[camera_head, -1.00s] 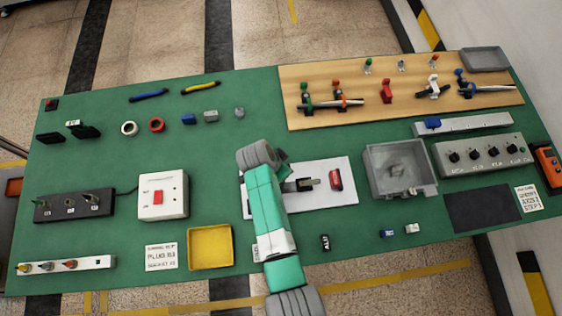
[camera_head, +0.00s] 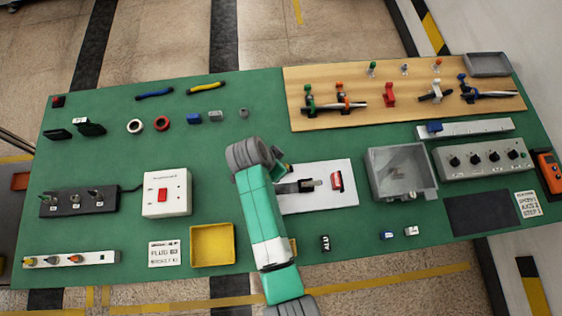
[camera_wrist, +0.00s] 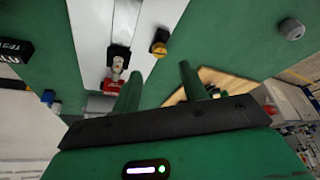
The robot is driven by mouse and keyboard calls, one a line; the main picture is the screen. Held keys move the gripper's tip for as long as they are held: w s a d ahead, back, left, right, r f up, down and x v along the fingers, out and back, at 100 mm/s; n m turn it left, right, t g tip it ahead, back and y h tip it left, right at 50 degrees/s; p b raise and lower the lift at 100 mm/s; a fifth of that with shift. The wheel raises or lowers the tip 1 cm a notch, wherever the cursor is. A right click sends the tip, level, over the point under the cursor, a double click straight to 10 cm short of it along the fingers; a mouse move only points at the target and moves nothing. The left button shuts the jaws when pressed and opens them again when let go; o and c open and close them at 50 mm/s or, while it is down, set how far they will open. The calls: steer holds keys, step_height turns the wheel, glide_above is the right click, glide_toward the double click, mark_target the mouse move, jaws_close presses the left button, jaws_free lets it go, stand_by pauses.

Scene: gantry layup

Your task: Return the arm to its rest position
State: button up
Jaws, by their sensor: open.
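My arm reaches in from the bottom centre in the head view, over the green table (camera_head: 330,140). My gripper is mostly hidden behind my wrist there. In the wrist view my gripper (camera_wrist: 160,70) shows two green fingers spread apart, with nothing held between them. They are near a white plate (camera_wrist: 170,15), which carries a dark fitting and a red part. In the head view this white plate (camera_head: 315,203) lies just right of my arm, with the dark fitting (camera_head: 295,186) and the red part (camera_head: 336,181) on it.
A yellow tray (camera_head: 212,245) and a white switch box (camera_head: 166,192) stand left of my arm. A grey bin (camera_head: 400,172) and a knob panel (camera_head: 484,157) stand to the right. A wooden board (camera_head: 400,115) with several clamps is at the back right.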

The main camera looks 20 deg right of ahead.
steer(key=shift+a+r, duration=0.15)
steer(key=shift+r, duration=0.2)
stand_by(0.3)
steer(key=w+a+r+n+t, duration=0.2)
steer(key=w+r+t, duration=0.2)
steer(key=r, duration=0.8)
steer(key=w+a+r+n+t+y, duration=0.1)
steer(key=w+r+n+t, duration=0.25)
steer(key=r, duration=0.85)
steer(key=w+a+r+n+t, duration=0.1)
steer(key=w+a+r+t, duration=0.3)
steer(key=r, duration=0.8)
steer(key=s+a+r+n+t+y, duration=0.1)
steer(key=s+a+r+n+t, duration=0.2)
steer(key=s+r, duration=0.55)
steer(key=s+r+n+t+y, duration=0.15)
steer(key=s+r+t, duration=0.35)
steer(key=r, duration=0.7)
steer(key=s+a+r+n+t+y, duration=0.15)
steer(key=s+r+n+t, duration=0.35)
steer(key=r, duration=0.6)
step_height(320, 180, up, 16)
steer(key=m+p, duration=0.1)
steer(key=p, duration=1.5)
steer(key=shift+s+a+m+g+p, duration=0.15)
steer(key=shift+m+g+p, duration=0.2)
steer(key=shift+m+g, duration=0.1)
